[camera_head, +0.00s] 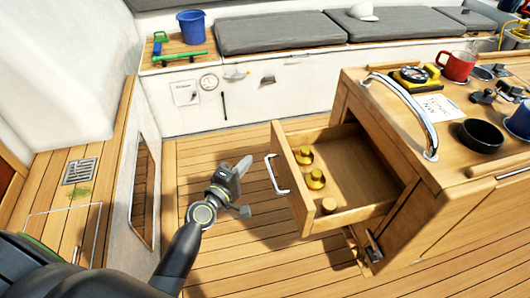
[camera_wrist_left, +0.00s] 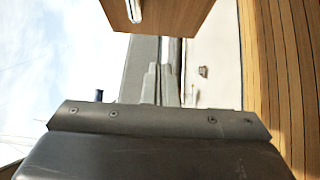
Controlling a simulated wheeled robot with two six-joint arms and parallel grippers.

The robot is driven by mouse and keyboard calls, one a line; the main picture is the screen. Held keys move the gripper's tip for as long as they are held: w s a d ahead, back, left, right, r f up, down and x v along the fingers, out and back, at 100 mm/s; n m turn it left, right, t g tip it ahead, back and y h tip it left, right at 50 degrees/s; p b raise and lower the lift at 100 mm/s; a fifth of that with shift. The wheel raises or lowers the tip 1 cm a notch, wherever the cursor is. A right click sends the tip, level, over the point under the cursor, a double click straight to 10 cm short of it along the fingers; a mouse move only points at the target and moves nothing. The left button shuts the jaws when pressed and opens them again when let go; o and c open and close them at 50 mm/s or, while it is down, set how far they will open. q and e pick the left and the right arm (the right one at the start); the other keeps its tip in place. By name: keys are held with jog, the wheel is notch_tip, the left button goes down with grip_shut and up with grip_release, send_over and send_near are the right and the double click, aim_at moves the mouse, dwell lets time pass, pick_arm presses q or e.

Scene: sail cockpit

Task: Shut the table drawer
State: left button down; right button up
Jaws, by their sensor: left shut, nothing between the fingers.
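The table drawer (camera_head: 350,168) is pulled out to the left from the wooden table (camera_head: 440,150) in the head view. Its front panel (camera_head: 291,180) has a silver handle (camera_head: 276,175). Small brass and wooden pieces (camera_head: 316,179) lie inside it. My left gripper (camera_head: 243,165) is shut and empty, left of the drawer front and apart from it. In the left wrist view the shut fingers (camera_wrist_left: 161,85) point up the picture, and a wooden panel with a handle (camera_wrist_left: 150,12), probably the drawer front, is at the top. My right gripper is not in view.
A bench with grey cushions (camera_head: 280,32) runs along the back. A white side wall stands at left. Wooden floor (camera_head: 230,265) is clear around the drawer front.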

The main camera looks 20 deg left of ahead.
pick_arm(q)
jog(key=shift+w+d+p, duration=0.1)
jog(key=shift+w+d, duration=0.55)
jog(key=shift+w, duration=0.25)
jog(key=shift+w+d+p, duration=0.15)
jog(key=shift+w+d, duration=0.5)
jog(key=shift+w, duration=0.25)
jog(key=shift+w+d+p, duration=0.1)
jog(key=shift+w+d, duration=0.55)
jog(key=shift+w, duration=0.25)
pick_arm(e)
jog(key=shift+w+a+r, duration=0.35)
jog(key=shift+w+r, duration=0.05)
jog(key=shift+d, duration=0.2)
